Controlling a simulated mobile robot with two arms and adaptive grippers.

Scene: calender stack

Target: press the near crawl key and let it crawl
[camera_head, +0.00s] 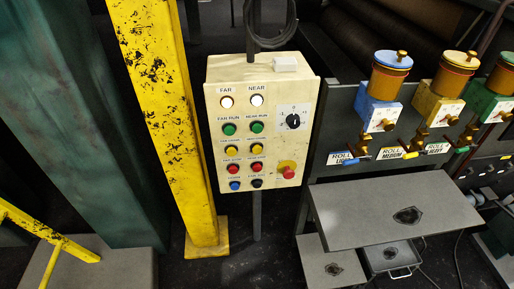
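A cream control box (240,75) on a post stands in the middle of the head view. It has a column headed FAR on the left and one headed NEAR on the right. The near column has a white lamp or button (257,100), a green button (256,127) labelled NEAR RUN, a yellow button (256,149), a red button (257,167) and a dark button (257,183). The yellow button's label is too small to read surely; by its place it may be the near crawl key. Neither of my grippers shows.
A dark rotary switch (293,121) and a red mushroom button (288,172) sit on the box's right side. A yellow column (165,110) stands close left. Oil cups (389,75) with valves and a grey shelf (370,213) are at right. Space before the box looks clear.

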